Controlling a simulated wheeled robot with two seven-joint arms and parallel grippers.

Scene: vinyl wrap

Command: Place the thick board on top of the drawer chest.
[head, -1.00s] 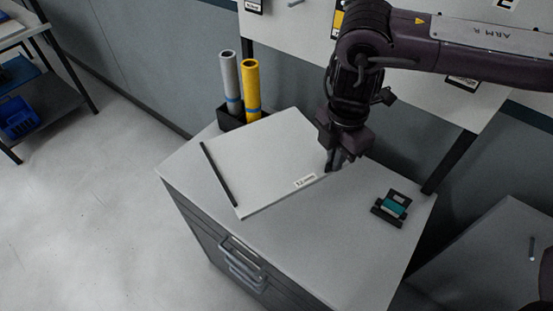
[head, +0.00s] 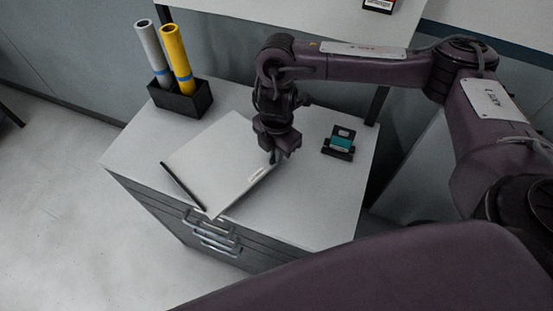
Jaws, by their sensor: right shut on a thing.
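The thick board (head: 215,160) is a flat light-grey panel with a black strip along its left edge and a small white label near its right edge. It lies over the top of the drawer chest (head: 310,205), near the middle, with its front corner close to the chest's front edge. I cannot tell whether it lies fully flat. My right gripper (head: 273,160) points down at the board's right edge, by the label, and is shut on the board. The fingertips are small and partly hidden. My left gripper is not in view.
A black holder (head: 182,100) with a grey roll (head: 152,50) and a yellow roll (head: 177,55) stands at the chest's back left corner. A small black and teal device (head: 339,143) sits at the right. Drawer handles (head: 210,232) stick out in front.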

